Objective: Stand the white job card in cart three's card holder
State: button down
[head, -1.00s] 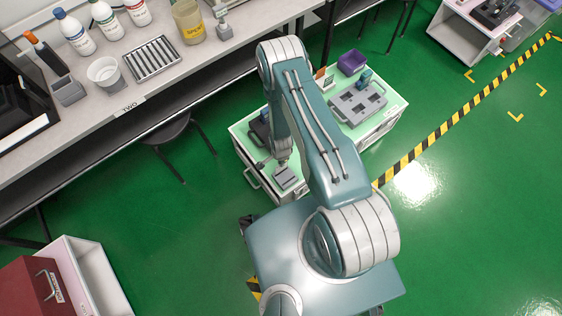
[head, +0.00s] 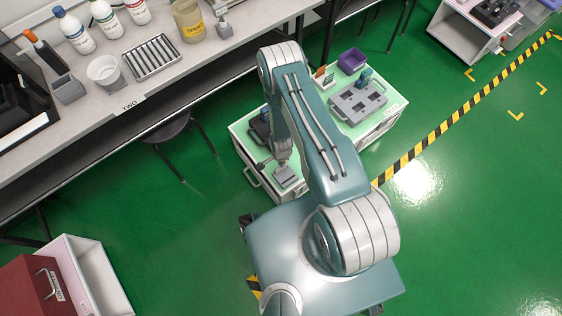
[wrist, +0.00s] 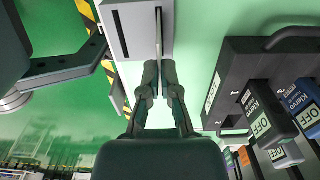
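My gripper (wrist: 158,78) points at a grey block (wrist: 136,45) with a dark slot, which looks like the card holder. Its fingers are close together around a thin pale edge (wrist: 158,30), which looks like the white job card seen edge-on. The card lies over the block, to the right of the dark slot in the wrist view; I cannot tell whether it is above the block or in it. In the head view my gripper (head: 283,160) is just above the grey block (head: 287,177) at the cart's near corner. The card is not clear there.
The pale green cart top (head: 243,130) also carries a dark case with several labelled testers (wrist: 255,107), a grey tray (head: 358,103) and a purple bin (head: 352,62). A bench (head: 190,80) runs along the left. Green floor is open at right.

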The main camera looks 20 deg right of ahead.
jog(key=shift+f, duration=0.6)
jog(key=c, duration=0.7)
grip_release()
notch_tip(320, 180, up, 12)
jog(key=shift+f, duration=0.1)
